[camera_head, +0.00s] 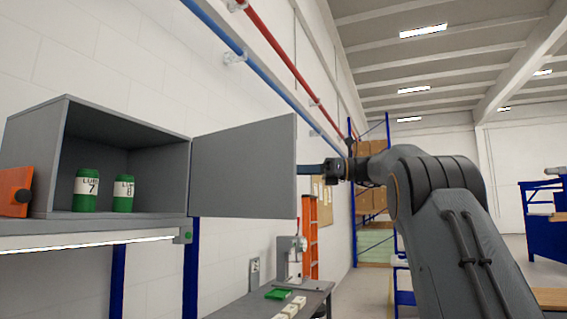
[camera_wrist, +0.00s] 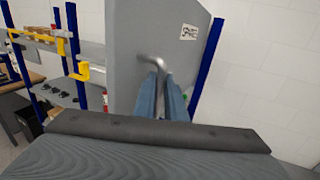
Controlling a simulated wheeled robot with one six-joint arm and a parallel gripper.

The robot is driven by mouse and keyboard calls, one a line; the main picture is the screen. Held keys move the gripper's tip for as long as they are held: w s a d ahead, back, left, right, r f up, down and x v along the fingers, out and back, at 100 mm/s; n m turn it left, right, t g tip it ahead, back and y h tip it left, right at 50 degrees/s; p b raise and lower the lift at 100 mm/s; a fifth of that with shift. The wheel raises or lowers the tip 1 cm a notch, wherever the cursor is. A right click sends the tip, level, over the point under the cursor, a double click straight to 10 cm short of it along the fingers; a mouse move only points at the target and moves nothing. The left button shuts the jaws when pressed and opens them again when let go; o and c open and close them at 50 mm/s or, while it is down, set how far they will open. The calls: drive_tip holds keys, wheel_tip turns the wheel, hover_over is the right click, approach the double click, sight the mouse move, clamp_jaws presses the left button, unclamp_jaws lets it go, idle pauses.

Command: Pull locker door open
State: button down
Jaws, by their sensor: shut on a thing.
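The grey locker (camera_head: 120,125) stands on a shelf at the left in the head view, with its inside in plain sight. Its grey door (camera_head: 245,165) is swung wide open to the right on the hinge side. My gripper (camera_head: 322,169) is at the door's free edge, at the far side of the panel. In the wrist view the door (camera_wrist: 150,40) stands ahead, and the blue fingers of my gripper (camera_wrist: 160,92) are shut on a bent metal handle (camera_wrist: 152,62). The fingertips' contact is partly hidden.
Two green-and-white cans (camera_head: 86,190) and (camera_head: 123,194) stand inside the locker. Below is a bench (camera_head: 300,298) with a small press (camera_head: 291,260). An orange ladder (camera_head: 311,240) stands behind.

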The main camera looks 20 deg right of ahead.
drive_tip(key=shift+w+d, duration=0.15)
drive_tip(key=shift+w, duration=0.1)
idle(0.3)
drive_tip(key=c, duration=2.1)
unclamp_jaws()
drive_tip(key=shift+w, duration=0.1)
drive_tip(key=shift+d, duration=0.15)
drive_tip(key=b+v, duration=0.1)
drive_tip(key=v, duration=0.6)
drive_tip(key=shift+d+b, duration=0.3)
